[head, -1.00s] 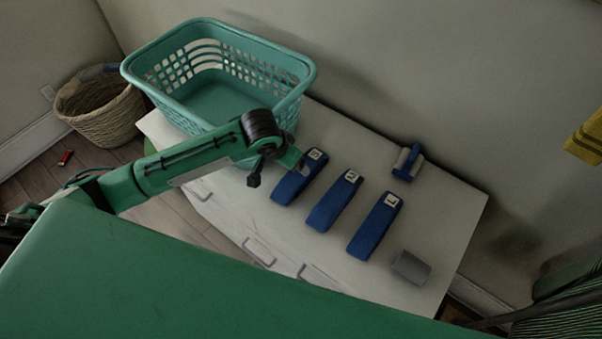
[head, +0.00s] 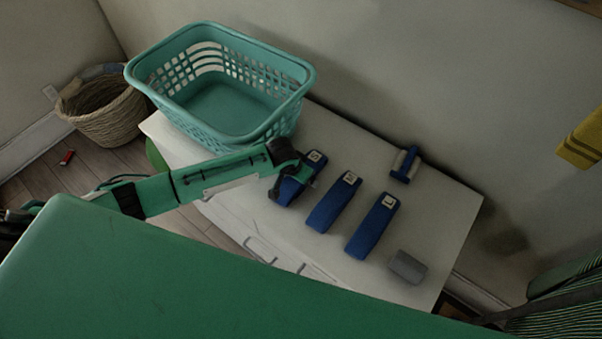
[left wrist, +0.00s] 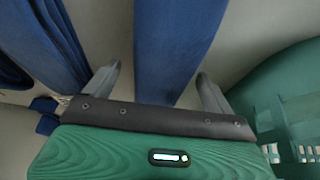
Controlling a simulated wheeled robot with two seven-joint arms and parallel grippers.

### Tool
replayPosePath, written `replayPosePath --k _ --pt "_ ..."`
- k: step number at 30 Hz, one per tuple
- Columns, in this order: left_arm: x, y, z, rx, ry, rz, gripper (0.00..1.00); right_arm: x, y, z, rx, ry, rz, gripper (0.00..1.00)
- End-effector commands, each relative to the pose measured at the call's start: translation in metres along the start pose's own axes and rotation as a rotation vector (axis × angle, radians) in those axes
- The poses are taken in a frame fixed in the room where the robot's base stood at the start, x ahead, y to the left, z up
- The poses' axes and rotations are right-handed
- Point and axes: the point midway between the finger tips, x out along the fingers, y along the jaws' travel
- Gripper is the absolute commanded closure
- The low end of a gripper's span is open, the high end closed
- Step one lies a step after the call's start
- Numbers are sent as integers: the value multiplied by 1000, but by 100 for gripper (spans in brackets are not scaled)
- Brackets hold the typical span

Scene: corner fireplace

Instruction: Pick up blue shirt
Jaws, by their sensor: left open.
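Three folded blue shirts with white tags lie in a row on the white dresser top. My left gripper (head: 294,178) is over the leftmost blue shirt (head: 288,192) and partly hides it. In the left wrist view the open fingers (left wrist: 160,74) stand on either side of a blue shirt (left wrist: 170,40), with gaps visible beside the cloth. The middle blue shirt (head: 331,206) and the right blue shirt (head: 372,226) lie apart from the gripper. Another blue shirt shows at the left of the wrist view (left wrist: 50,40). My right gripper is not in view.
A teal laundry basket (head: 300,88) stands on the dresser (head: 440,215) to the left, and shows at the wrist view's right edge (left wrist: 290,130). A blue-handled roller (head: 405,164) and a grey block (head: 407,266) are on the right. A wicker basket (head: 104,118) stands on the floor.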

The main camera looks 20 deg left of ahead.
Motion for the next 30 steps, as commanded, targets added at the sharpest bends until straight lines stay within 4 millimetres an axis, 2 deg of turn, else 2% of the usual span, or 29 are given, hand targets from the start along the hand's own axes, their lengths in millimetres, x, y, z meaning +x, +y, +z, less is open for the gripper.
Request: replayPosePath --k 10,18,30 --pt "6 0 0 0 0 0 13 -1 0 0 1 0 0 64" --pt "6 0 0 0 0 0 65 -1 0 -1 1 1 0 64" --pt "-1 0 -3 0 2 1 65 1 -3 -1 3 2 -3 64"
